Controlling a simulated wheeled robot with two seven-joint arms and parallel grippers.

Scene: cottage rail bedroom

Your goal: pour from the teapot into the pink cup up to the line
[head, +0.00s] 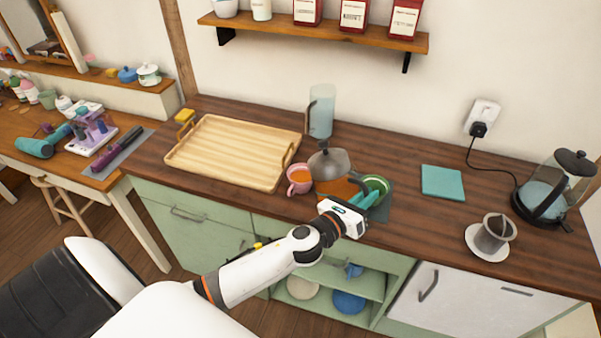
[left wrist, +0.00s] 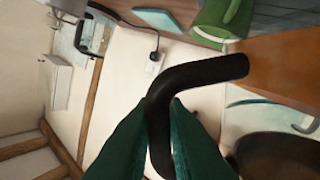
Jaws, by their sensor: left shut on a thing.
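The teapot (head: 338,187) has a clear body with amber tea and a grey lid. It is just right of the pink cup (head: 299,181) on the wooden counter and looks tilted toward it. Amber liquid shows inside the pink cup; its line cannot be made out, nor can a stream. My left gripper (head: 366,199) is shut on the teapot's black handle (left wrist: 190,86), which lies between the green fingers in the left wrist view. The teapot's amber side (left wrist: 285,70) fills the right of that view. My right gripper is not in view.
A green cup (head: 379,184) stands close behind the gripper. A wooden tray (head: 225,150) lies left, and a glass pitcher (head: 321,112) stands behind.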

